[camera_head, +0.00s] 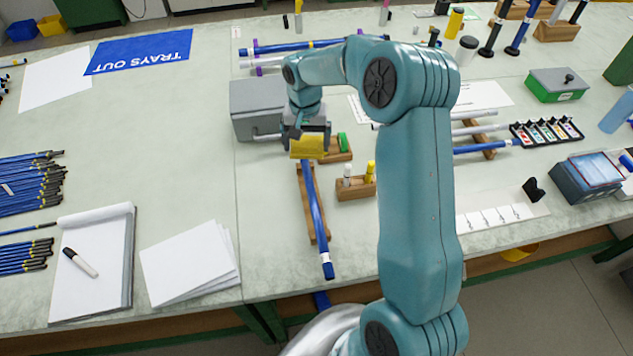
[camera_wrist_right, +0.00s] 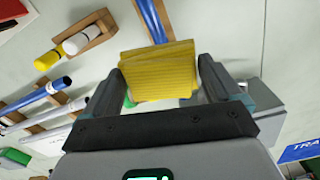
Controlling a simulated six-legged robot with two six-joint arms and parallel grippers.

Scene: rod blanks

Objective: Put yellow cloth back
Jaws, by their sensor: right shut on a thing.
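The yellow cloth (camera_head: 309,147) is a folded, ribbed block held in my right gripper (camera_head: 308,135). In the right wrist view the cloth (camera_wrist_right: 160,75) sits between the two fingers of the right gripper (camera_wrist_right: 166,84), which is shut on it. In the head view, the cloth is seen over the far end of a blue rod (camera_head: 316,220) lying on a wooden rest (camera_head: 307,205). I cannot tell whether the cloth touches the rod or the bench. My left gripper is not in view.
A grey box (camera_head: 256,104) stands just left of the gripper. A small wooden block (camera_head: 352,189) with white and yellow markers is to the right. A green piece (camera_head: 342,141) sits in another block beside the cloth. White papers (camera_head: 190,262) lie left; bare bench shows between.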

